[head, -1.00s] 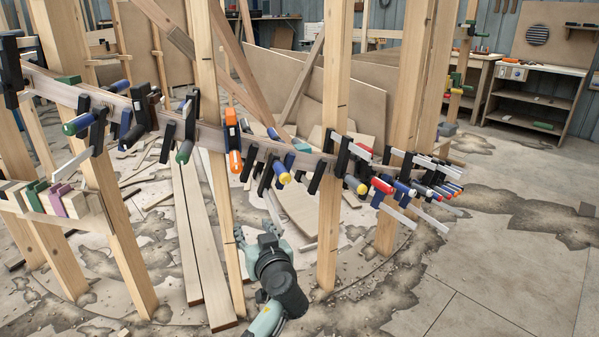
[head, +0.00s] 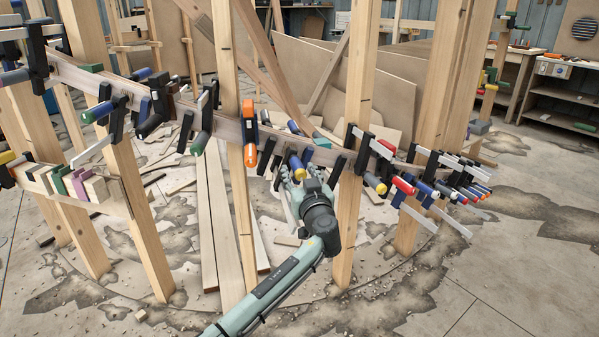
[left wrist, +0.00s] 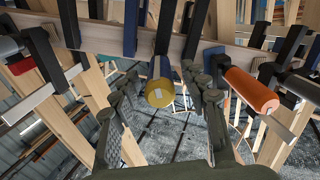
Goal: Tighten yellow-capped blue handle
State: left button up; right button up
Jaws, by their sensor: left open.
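A clamp handle with a yellow cap (head: 297,162) hangs at the middle of the curved wooden stringer (head: 225,128). In the left wrist view its round yellow cap (left wrist: 159,93) faces me, with the blue handle (left wrist: 160,68) behind it. My left gripper (head: 291,178) is open just below the handle in the head view. In the left wrist view its fingers (left wrist: 163,78) stand on both sides of the cap, with a visible gap on each side. I cannot tell how deep the handle sits between them. My right gripper is not in view.
An orange clamp handle (head: 250,147) hangs close left of my gripper, and shows close right of it in the wrist view (left wrist: 250,91). Another yellow-capped handle (head: 375,184) and several clamps crowd the right. A wooden post (head: 355,150) stands just right of my gripper.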

pick_arm(q)
jog(key=shift+w, duration=0.1)
jog(key=c, duration=0.9)
grip_shut()
